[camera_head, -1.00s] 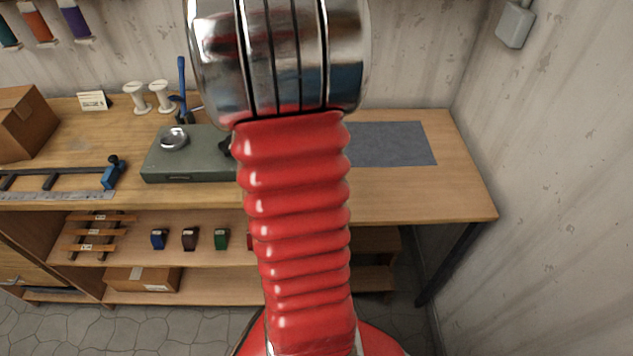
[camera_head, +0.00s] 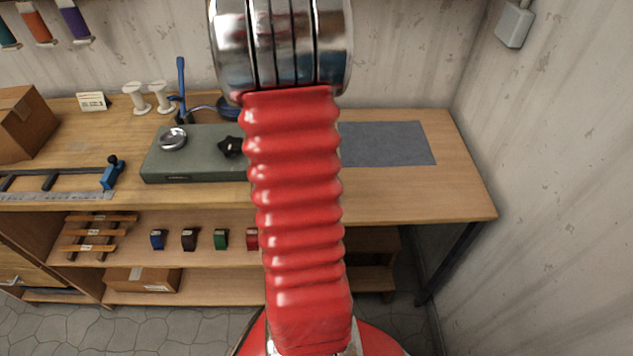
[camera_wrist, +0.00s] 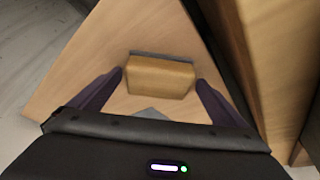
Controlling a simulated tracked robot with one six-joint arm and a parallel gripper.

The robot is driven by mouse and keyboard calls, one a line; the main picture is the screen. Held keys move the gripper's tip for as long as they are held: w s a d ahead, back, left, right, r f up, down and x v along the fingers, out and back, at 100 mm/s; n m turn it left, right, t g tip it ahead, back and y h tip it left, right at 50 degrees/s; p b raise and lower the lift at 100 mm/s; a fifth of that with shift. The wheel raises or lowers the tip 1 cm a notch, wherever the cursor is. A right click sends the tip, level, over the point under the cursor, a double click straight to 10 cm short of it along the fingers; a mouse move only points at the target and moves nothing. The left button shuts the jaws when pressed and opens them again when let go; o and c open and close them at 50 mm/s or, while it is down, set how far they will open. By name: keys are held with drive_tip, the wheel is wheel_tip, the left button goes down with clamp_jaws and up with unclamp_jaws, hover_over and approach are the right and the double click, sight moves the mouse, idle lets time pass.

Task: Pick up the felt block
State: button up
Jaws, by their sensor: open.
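In the wrist view a tan block (camera_wrist: 160,78) with a thin grey layer along its far edge, which looks like the felt block, lies on a light wooden surface. My gripper (camera_wrist: 159,80) is open, with one dark finger on each side of the block. I cannot tell whether the fingers touch it. In the head view my red arm hides my gripper, and the block does not show.
The workbench (camera_head: 400,195) holds a grey mat (camera_head: 390,143) at right and a green-grey case (camera_head: 200,165) with a metal dish (camera_head: 173,139). White spools, a blue clamp (camera_head: 113,173) and a cardboard box (camera_head: 25,122) stand left. A wall closes the right side.

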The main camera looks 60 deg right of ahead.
drive_tip(key=shift+f, duration=0.1)
idle(0.5)
drive_tip(key=c, duration=1.3)
wheel_tip(320, 180, up, 10)
drive_tip(key=shift+r, duration=0.1)
idle(0.5)
